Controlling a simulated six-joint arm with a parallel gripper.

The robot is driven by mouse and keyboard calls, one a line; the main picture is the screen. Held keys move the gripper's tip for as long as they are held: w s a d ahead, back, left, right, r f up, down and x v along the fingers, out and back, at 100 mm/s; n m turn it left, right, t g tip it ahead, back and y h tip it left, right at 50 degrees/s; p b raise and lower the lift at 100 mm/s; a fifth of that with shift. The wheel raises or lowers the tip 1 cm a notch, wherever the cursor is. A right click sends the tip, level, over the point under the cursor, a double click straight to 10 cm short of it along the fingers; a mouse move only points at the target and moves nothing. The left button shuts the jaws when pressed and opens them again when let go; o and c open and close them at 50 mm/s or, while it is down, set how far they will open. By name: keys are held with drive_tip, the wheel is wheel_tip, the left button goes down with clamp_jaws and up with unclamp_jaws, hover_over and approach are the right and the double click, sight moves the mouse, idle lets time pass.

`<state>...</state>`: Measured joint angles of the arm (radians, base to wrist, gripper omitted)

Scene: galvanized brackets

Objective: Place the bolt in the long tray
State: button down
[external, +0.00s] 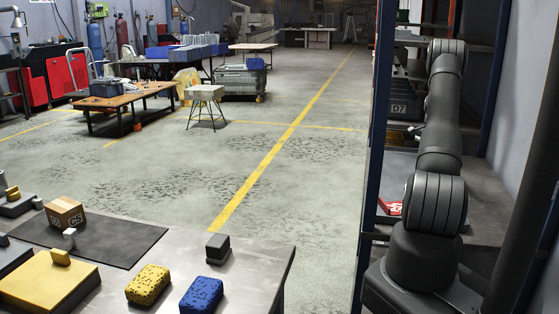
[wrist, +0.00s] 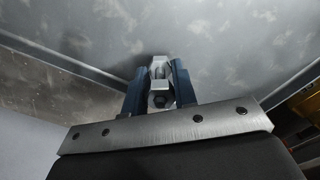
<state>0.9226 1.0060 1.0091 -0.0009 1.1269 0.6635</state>
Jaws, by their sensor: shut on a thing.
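In the wrist view my gripper (wrist: 160,82) has its two dark blue fingers closed on a small metal piece with a pale, shiny upper part and a dark end, which looks like the bolt (wrist: 160,98). Part of it is hidden between the fingers. Beyond the fingertips is a broad, mottled grey galvanized sheet surface (wrist: 225,42) with folded edges to left and right. I cannot tell whether this is the long tray. In the external view my arm stands at the right by the shelving, and my gripper does not show there.
A blue-posted shelf rack (external: 374,130) holds dark bins, one marked D7 (external: 398,108), and a red item (external: 390,208). A bench (external: 255,262) at lower left carries a carton (external: 66,213), a yellow sponge (external: 148,285) and a blue sponge (external: 202,296). The floor between is open.

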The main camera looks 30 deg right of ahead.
drive_tip(key=shift+f, duration=2)
drive_tip(key=shift+f, duration=0.1)
drive_tip(key=c, duration=1.2)
unclamp_jaws()
drive_tip(key=shift+o, duration=0.2)
wheel_tip(320, 180, up, 12)
drive_tip(key=shift+r, duration=0.1)
drive_tip(key=shift+f, duration=4.25)
drive_tip(key=shift+f, duration=0.1)
